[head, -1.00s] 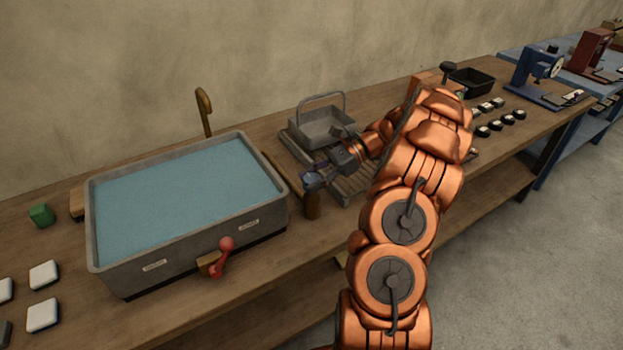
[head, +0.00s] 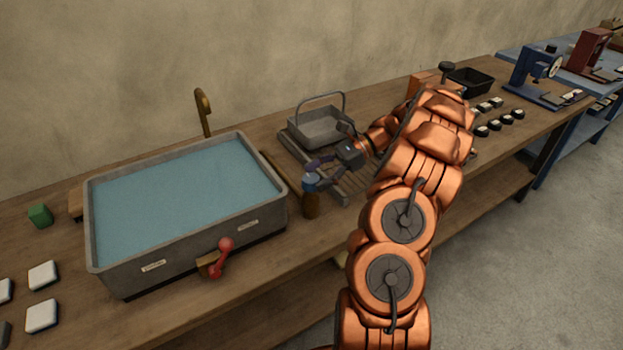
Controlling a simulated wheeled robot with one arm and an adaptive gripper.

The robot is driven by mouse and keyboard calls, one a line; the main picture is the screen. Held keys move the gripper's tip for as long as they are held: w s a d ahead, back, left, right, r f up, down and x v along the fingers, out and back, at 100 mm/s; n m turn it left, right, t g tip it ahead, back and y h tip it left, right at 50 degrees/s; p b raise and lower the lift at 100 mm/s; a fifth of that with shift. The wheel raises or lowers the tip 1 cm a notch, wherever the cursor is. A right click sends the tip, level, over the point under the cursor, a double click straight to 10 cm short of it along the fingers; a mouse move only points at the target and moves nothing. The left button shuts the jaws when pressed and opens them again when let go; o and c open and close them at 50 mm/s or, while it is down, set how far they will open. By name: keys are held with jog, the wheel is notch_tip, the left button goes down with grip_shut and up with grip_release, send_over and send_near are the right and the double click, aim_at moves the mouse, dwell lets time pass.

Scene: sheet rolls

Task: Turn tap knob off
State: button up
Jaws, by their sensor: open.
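A red lever with a round knob (head: 226,246) sits on a small wooden block at the front wall of the grey water-filled vat (head: 215,233). A brass tap (head: 204,110) stands behind the vat. I cannot tell whether the fingers touch the bottle. The gripper is well to the right of the red lever and apart from it.
A grey basket with a handle (head: 320,126) stands on a slatted rack (head: 358,184) behind my gripper. White blocks (head: 42,276) lie at the left, with a green block (head: 40,215) behind them. The bench front below the bottle is clear.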

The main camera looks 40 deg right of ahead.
jog(key=shift+v, duration=2.65)
jog(key=s+a+r+n+g+h, duration=0.25)
jog(key=s+a+n, duration=0.2)
jog(key=a, duration=0.75)
jog(key=s+a+r+n+g+h, duration=0.25)
jog(key=a+r+n, duration=0.2)
jog(key=a, duration=0.75)
jog(key=s+a+f+n+h, duration=0.1)
jog(key=s+n+h, duration=0.3)
jog(key=s, duration=0.6)
jog(key=s+a+f+n+h, duration=0.2)
jog(key=s+a+n+h, duration=0.1)
jog(key=s+n, duration=0.5)
jog(key=s+h, duration=0.1)
jog(key=s, duration=0.2)
jog(key=shift+s+a+f+n, duration=0.2)
jog(key=shift+a+f+n, duration=0.05)
jog(key=shift+n, duration=0.05)
